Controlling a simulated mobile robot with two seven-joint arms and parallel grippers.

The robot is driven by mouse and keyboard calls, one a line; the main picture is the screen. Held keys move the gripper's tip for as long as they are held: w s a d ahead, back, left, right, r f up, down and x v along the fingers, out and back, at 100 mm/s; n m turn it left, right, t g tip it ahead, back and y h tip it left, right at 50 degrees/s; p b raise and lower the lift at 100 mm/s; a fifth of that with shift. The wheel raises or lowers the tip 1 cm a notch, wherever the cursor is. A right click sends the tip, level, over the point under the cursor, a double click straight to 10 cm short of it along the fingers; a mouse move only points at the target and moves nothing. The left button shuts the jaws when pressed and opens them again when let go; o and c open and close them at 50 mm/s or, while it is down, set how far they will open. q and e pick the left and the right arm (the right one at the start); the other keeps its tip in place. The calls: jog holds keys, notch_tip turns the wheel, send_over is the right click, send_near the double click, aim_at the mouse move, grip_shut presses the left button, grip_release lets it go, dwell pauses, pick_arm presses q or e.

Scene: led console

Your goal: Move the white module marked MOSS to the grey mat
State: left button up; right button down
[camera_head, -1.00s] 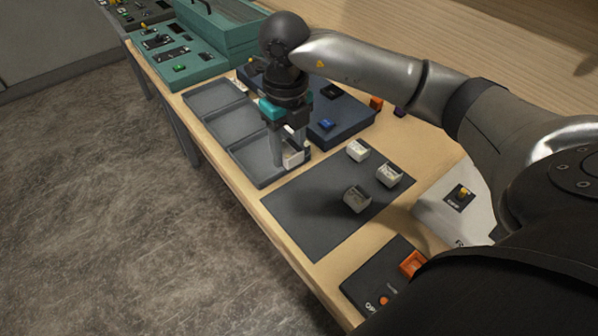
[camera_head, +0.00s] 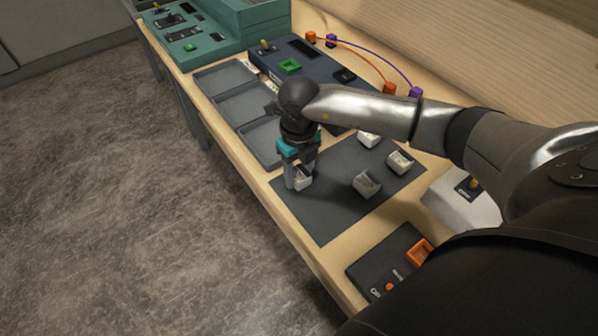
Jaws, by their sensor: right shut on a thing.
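The grey mat (camera_head: 333,220) lies on the table in front of my right arm. My right gripper (camera_head: 300,184) is over the mat's left end, pointing down and shut on a white module (camera_head: 304,180). The fingers partly cover this module, and its marking is too small to read. I cannot tell whether it touches the mat. Three other small modules are on the mat: a grey one (camera_head: 366,184), a white one (camera_head: 400,162) and another white one (camera_head: 369,139) partly behind my arm. My left gripper is not in view.
A grey tray with compartments (camera_head: 226,80) lies left of the mat, beside a dark blue console (camera_head: 314,60) with cables. A teal console (camera_head: 190,45) stands farther back. A black box with an orange part (camera_head: 378,262) and a white box (camera_head: 455,203) are nearer. The mat's lower middle is clear.

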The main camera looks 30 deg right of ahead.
aim_at(298, 174)
jog(key=shift+f, duration=0.15)
jog(key=shift+c, duration=1.7)
grip_release()
notch_tip(298, 174, up, 12)
jog(key=shift+r, duration=0.2)
jog(key=shift+a, duration=0.1)
